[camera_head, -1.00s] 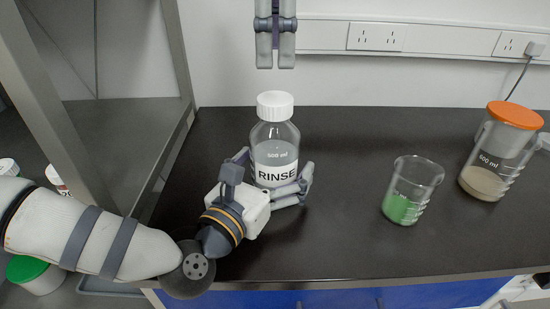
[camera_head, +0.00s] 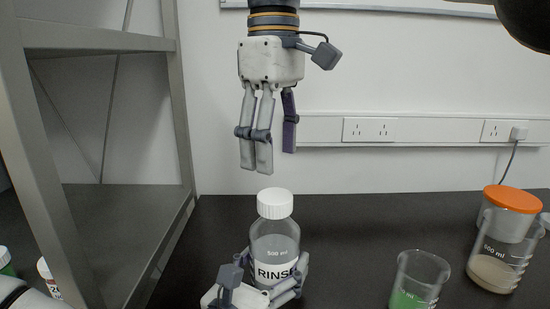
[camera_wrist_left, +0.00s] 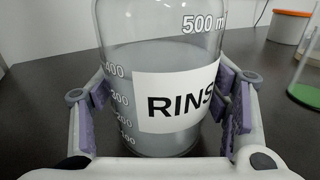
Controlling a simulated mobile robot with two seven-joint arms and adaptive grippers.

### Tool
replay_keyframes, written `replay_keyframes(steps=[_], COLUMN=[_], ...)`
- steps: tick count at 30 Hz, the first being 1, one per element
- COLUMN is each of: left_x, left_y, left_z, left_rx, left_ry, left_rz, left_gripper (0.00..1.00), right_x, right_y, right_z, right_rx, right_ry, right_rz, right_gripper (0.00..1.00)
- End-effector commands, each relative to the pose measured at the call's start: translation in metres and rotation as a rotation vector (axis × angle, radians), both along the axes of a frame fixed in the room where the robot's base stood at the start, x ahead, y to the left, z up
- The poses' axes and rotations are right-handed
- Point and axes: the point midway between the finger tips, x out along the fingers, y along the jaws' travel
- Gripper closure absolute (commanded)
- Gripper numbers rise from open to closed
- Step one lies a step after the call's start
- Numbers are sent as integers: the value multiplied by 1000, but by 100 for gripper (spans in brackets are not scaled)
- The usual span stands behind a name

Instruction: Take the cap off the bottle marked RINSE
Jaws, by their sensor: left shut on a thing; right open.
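The RINSE bottle (camera_head: 275,243) is clear, with a white label and clear liquid, and stands upright on the dark counter. Its white cap (camera_head: 275,204) is on its neck. My left gripper (camera_head: 272,270) is shut on the bottle's body, low around the label. In the left wrist view the bottle (camera_wrist_left: 165,60) sits between the purple finger pads (camera_wrist_left: 160,105), and the cap is out of frame. My right gripper (camera_head: 272,160) hangs from above with fingers pointing down. It is open and empty, just above the cap in the picture and apart from it.
A beaker with green liquid (camera_head: 414,285) stands right of the bottle. A beaker with tan contents (camera_head: 497,265) and an orange-lidded container (camera_head: 513,199) stand farther right. A grey metal shelf frame (camera_head: 185,120) is at the left. The counter behind the bottle is clear.

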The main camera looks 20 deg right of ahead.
Motion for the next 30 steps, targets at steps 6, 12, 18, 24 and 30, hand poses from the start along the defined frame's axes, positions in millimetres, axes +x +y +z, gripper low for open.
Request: replay_keyframes(steps=[6, 12, 18, 24, 30], left_x=[0, 0, 0, 0, 0], left_y=[0, 0, 0, 0, 0], left_z=[0, 0, 0, 0, 0], left_rx=[1, 1, 1, 1, 1], left_ry=[1, 1, 1, 0, 0], left_rz=[0, 0, 0, 0, 0], left_gripper=[100, 100, 100, 100, 100], right_x=[-1, 0, 0, 1, 1], right_y=[0, 0, -1, -2, -2], right_z=[-1, -1, 1, 2, -14], right_rx=[-17, -24, -24, -15, -22], right_ry=[2, -3, -10, -7, -4], right_rz=[-866, -1677, -2429, -2869, -2965], right_gripper=[40, 40, 40, 40, 40])
